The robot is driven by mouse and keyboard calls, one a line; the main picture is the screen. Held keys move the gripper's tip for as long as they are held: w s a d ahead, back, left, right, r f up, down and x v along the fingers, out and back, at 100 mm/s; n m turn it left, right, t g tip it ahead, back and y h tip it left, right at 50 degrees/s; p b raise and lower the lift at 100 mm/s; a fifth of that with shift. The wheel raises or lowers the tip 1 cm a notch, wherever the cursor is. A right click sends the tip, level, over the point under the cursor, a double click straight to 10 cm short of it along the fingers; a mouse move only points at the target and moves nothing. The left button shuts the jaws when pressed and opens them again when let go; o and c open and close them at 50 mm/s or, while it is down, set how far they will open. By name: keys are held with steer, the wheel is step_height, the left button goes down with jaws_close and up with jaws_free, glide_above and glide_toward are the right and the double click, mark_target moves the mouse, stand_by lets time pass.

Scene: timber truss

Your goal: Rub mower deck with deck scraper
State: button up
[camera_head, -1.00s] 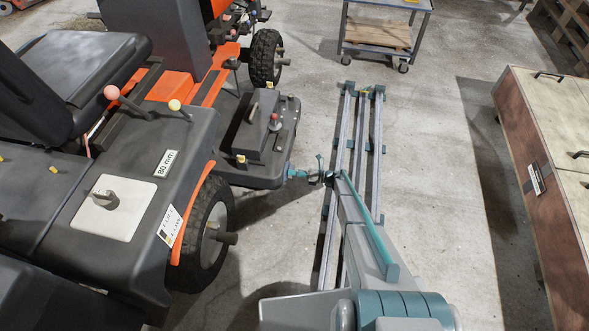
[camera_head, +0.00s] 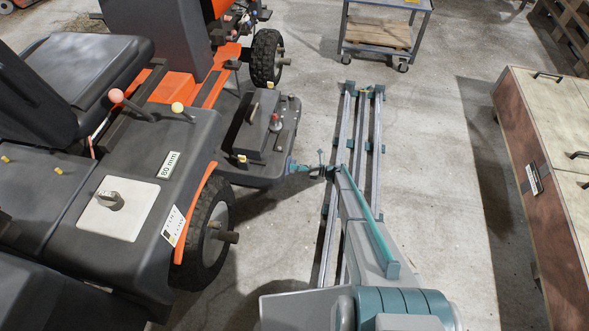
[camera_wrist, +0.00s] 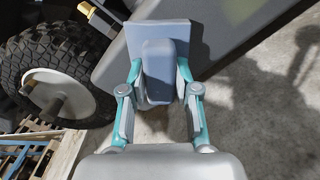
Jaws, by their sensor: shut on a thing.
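The mower deck (camera_head: 262,172) is the dark grey housing low on the orange and grey mower's right side in the head view. In the wrist view its grey surface (camera_wrist: 225,35) lies beyond the scraper. My gripper (camera_wrist: 160,80) is shut on the deck scraper (camera_wrist: 158,33), a blue-grey flat plate with a thick block-like grip between the fingers. In the head view my gripper (camera_head: 298,167) is at the deck's near right edge; the scraper is too small to make out there. The plate overlaps the deck in the wrist view; I cannot tell if they touch.
A wheeled cart (camera_head: 385,38) is at the back. A wooden-topped cabinet (camera_head: 545,160) stands at right. Open floor (camera_head: 430,160) lies between rails and cabinet.

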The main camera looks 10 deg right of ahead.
steer(key=w+d+b, duration=0.3)
steer(key=w+b, duration=0.2)
steer(key=w, duration=0.5)
steer(key=shift+w+d, duration=0.35)
steer(key=shift+w, duration=0.05)
stand_by(0.8)
steer(key=shift+d, duration=0.15)
steer(key=shift+v, duration=2.85)
steer(key=shift+s, duration=0.1)
steer(key=v, duration=0.3)
steer(key=shift+r, duration=0.15)
